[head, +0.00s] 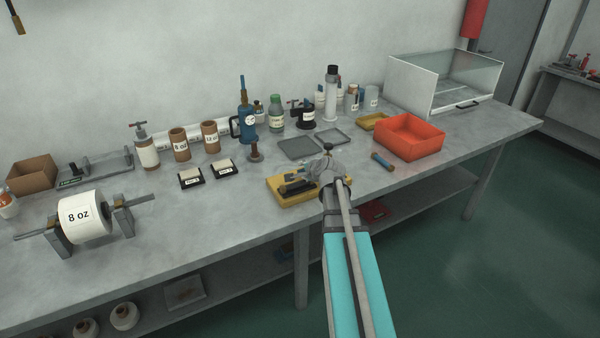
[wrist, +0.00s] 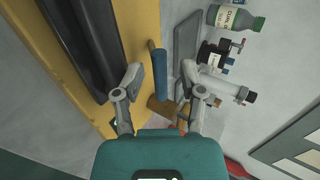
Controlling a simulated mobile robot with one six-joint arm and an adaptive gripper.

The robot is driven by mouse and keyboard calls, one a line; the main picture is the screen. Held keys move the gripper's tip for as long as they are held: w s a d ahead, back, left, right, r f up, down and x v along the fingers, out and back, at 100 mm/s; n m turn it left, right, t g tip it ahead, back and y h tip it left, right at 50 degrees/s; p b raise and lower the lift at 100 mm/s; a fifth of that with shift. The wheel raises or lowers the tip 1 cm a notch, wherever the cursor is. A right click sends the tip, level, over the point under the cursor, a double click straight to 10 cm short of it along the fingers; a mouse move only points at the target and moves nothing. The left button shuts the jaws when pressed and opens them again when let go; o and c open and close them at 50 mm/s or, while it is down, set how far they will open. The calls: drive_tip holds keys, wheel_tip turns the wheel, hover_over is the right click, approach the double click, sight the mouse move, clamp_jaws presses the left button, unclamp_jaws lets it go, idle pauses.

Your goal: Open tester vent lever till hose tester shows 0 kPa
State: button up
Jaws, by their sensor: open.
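The yellow-based unit (head: 280,191), which looks like the hose tester, sits near the bench's front edge with a black cylindrical part on it. In the wrist view its yellow base (wrist: 143,22) and black part (wrist: 84,40) fill the upper left. A blue-handled lever (wrist: 160,72) stands beside the base's edge. My gripper (head: 328,163) is over the tester's right end, partly covering it. In the wrist view my gripper (wrist: 161,75) is open, with its fingers on either side of the blue handle and apart from it. No kPa reading is legible.
A blue, brown-ended cylinder (head: 382,160) lies right of my gripper, near the orange bin (head: 410,137). Flat grey trays (head: 297,149) and a blue gauge device (head: 247,124) stand behind. Two small label stands (head: 191,178) are left. Bare bench lies left of the tester.

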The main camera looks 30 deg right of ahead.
drive_tip(key=shift+c, duration=0.5)
drive_tip(key=shift+r, duration=0.1)
drive_tip(key=shift+c, duration=1.1)
drive_tip(key=shift+r+p, duration=0.65)
drive_tip(key=shift+p, duration=0.15)
clamp_jaws()
drive_tip(key=shift+r+p, duration=0.3)
drive_tip(key=shift+a+f, duration=0.1)
